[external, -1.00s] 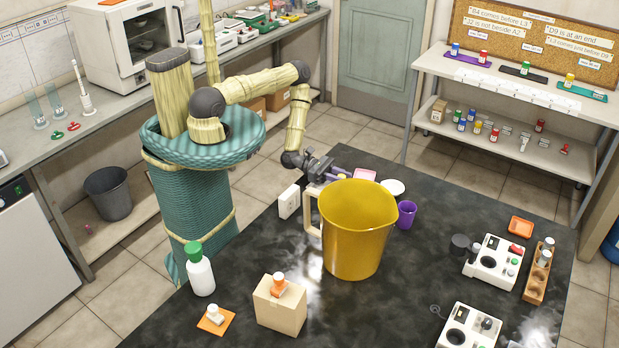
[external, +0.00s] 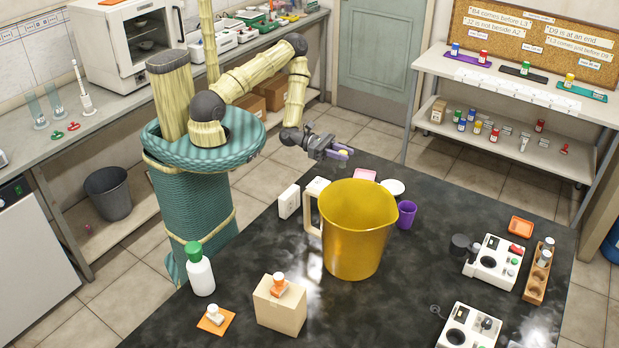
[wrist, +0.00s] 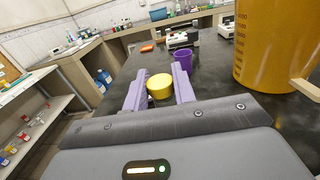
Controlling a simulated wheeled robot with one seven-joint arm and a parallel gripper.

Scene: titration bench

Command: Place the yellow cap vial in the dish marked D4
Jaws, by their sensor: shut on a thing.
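My gripper (external: 343,152) is above the far edge of the black table, behind the yellow jug. Its purple fingers are shut on the yellow cap vial (external: 344,154), held clear of the tabletop. In the wrist view the round yellow cap (wrist: 159,84) sits between the two fingers; the vial's body is hidden below it. Near the far edge stand a pink square dish (external: 365,175), a round white dish (external: 393,188) and a white square item (external: 318,185). An orange square dish (external: 521,226) is at the right. I cannot read a D4 mark on any of them.
A large yellow jug (external: 352,240) stands mid-table, with a purple cup (external: 406,214) beside it. White instruments (external: 495,262) and a wooden rack (external: 538,275) are at the right. A cardboard box (external: 280,305) and a green-capped bottle (external: 200,272) are in front. Shelves with vials stand beyond.

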